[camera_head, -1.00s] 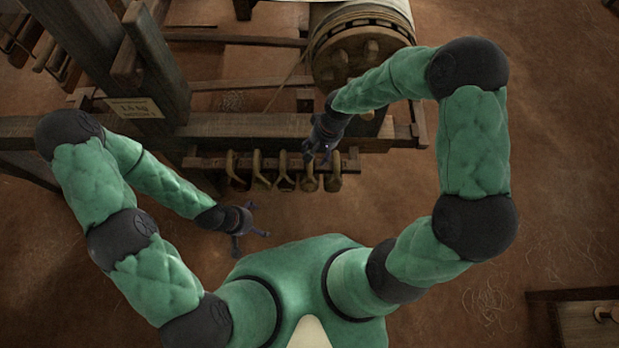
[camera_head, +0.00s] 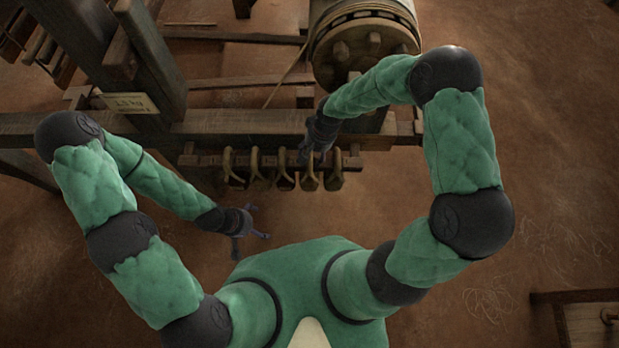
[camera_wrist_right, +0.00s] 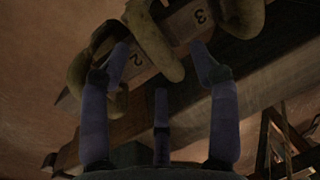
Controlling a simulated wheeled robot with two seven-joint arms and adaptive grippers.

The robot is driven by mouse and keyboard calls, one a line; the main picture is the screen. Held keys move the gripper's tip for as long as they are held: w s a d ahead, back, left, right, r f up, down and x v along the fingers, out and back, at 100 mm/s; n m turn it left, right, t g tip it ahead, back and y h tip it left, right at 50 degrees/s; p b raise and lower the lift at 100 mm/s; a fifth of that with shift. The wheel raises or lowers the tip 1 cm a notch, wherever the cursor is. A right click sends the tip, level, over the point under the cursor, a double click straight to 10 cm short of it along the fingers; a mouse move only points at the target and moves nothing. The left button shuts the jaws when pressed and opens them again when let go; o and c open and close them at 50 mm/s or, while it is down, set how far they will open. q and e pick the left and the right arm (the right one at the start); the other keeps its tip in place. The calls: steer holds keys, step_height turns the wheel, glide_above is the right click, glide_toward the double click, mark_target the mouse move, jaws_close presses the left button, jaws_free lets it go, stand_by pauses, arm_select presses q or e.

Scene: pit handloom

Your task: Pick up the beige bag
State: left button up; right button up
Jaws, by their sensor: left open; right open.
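No plain beige bag can be made out. Several tan-olive looped pieces (camera_head: 284,170) hang in a row on a wooden rail (camera_head: 210,160) at the loom's front. I cannot tell whether one of them is the bag. My left gripper (camera_head: 254,228) is open and empty, below the row's left end.
The wooden loom frame (camera_head: 130,125) fills the upper left, with a small paper sign (camera_head: 130,103) on it. A large roller (camera_head: 365,45) stands behind my right forearm. A wooden box (camera_head: 590,318) is at the lower right.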

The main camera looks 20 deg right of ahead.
steer(key=f, duration=0.2)
steer(key=b, duration=0.1)
steer(key=shift+w+a+f, duration=0.2)
steer(key=shift+a+f, duration=0.05)
steer(key=shift+f, duration=0.15)
steer(key=shift+r, duration=0.1)
steer(key=shift+s, duration=0.1)
jaws_close()
steer(key=shift+r, duration=0.15)
